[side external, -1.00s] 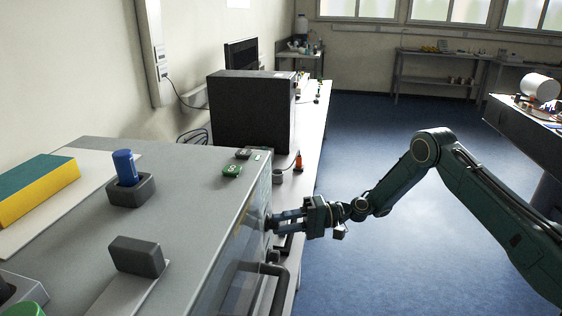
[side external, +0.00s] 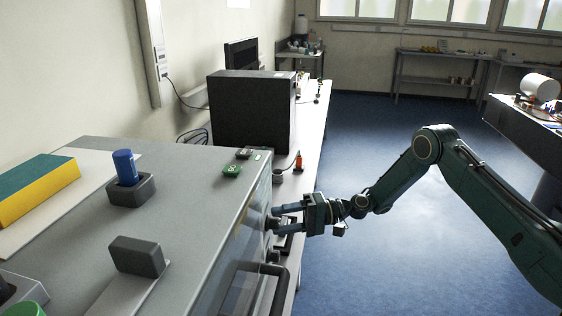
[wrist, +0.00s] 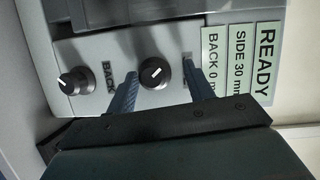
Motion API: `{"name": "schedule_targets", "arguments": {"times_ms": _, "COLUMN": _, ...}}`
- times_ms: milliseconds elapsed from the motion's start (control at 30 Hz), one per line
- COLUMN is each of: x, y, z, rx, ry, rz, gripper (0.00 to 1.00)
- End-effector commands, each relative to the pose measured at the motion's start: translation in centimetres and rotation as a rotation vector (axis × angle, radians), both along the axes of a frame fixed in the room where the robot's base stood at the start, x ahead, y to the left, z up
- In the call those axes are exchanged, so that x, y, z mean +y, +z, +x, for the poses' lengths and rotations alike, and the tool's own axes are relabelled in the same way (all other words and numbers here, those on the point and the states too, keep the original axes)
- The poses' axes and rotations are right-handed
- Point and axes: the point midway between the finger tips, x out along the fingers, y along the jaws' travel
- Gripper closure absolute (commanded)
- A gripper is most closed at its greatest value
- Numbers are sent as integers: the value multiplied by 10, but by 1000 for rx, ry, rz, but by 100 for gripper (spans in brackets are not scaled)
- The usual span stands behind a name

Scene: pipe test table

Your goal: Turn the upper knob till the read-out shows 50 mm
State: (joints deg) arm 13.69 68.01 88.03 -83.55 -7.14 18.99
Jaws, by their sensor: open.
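The upper knob (wrist: 154,72), black with a white pointer line, sits between my gripper's two blue fingers in the wrist view. My gripper (wrist: 163,76) is open, with a gap on both sides of the knob. In the side view my gripper (side external: 278,217) is at the panel front, around the upper knob (side external: 270,223). The read-out (wrist: 240,62) shows READY, SIDE 30 mm and, partly cut off by my finger, BACK 0 mm. The label above the upper knob is mostly hidden by a finger.
The lower knob (wrist: 73,80), under a BACK label (wrist: 108,76), is beside my left finger in the wrist view. A dark handle (side external: 272,290) sticks out below the knobs. The floor (side external: 380,270) beside the bench is clear.

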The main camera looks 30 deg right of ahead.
Motion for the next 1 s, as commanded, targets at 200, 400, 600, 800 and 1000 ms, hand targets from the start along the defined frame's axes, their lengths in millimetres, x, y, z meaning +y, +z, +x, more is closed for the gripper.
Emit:
{"name": "schedule_targets", "arguments": {"times_ms": 200, "x": 0, "y": 27, "z": 0, "rx": -5, "ry": 1, "rz": 2, "gripper": 48}}
{"name": "schedule_targets", "arguments": {"times_ms": 400, "x": -1, "y": 59, "z": 1, "rx": -12, "ry": -2, "rz": 5, "gripper": 18}}
{"name": "schedule_targets", "arguments": {"times_ms": 600, "x": 0, "y": 91, "z": 1, "rx": -11, "ry": -1, "rz": 5, "gripper": 41}}
{"name": "schedule_targets", "arguments": {"times_ms": 800, "x": 0, "y": 122, "z": 0, "rx": -8, "ry": 0, "rz": 1, "gripper": 48}}
{"name": "schedule_targets", "arguments": {"times_ms": 1000, "x": 1, "y": 154, "z": 0, "rx": -5, "ry": 0, "rz": 0, "gripper": 48}}
